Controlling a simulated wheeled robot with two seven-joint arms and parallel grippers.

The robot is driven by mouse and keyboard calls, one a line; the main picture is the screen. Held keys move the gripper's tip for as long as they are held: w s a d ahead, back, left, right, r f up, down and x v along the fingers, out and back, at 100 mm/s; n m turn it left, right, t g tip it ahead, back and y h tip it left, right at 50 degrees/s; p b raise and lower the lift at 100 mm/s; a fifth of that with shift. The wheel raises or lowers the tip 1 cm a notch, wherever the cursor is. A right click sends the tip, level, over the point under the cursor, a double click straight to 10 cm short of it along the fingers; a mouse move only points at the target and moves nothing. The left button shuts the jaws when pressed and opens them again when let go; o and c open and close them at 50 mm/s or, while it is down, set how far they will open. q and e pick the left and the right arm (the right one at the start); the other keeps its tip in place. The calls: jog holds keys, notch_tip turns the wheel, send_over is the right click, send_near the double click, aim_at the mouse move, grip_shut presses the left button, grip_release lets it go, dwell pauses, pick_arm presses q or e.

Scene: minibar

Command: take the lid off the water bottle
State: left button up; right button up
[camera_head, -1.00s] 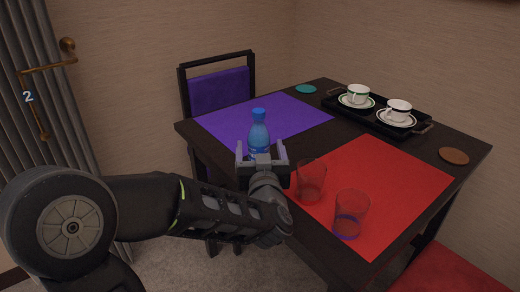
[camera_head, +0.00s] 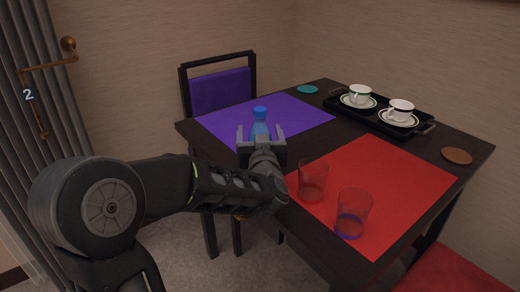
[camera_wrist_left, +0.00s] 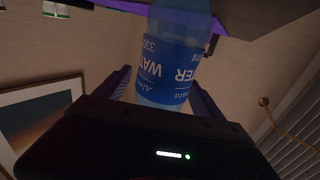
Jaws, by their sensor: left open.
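The water bottle (camera_head: 260,129) stands upright near the purple placemat's (camera_head: 306,113) front edge, with its blue lid (camera_head: 260,111) on top. My left gripper (camera_head: 260,131) is open, in front of the bottle in the head view, and hides its lower part. In the left wrist view the bottle (camera_wrist_left: 168,72) shows upside down with a blue label, and the open fingers (camera_wrist_left: 160,90) are on either side of it. The lid is out of the wrist view. Whether the fingers touch the bottle cannot be told. My right gripper is not in view.
Two clear glasses (camera_head: 313,180) (camera_head: 353,212) stand on the red placemat (camera_head: 400,190), right of my arm. A black tray (camera_head: 378,126) with two cups is at the back right. Coasters (camera_head: 457,156) (camera_head: 307,90) lie on the table. A chair (camera_head: 220,90) stands behind the table.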

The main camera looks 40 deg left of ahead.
pick_arm(q)
jog(key=shift+w+a, duration=0.35)
jog(key=shift+w, duration=0.1)
jog(key=shift+c, duration=0.5)
jog(key=shift+r, duration=0.1)
grip_shut()
dwell(0.4)
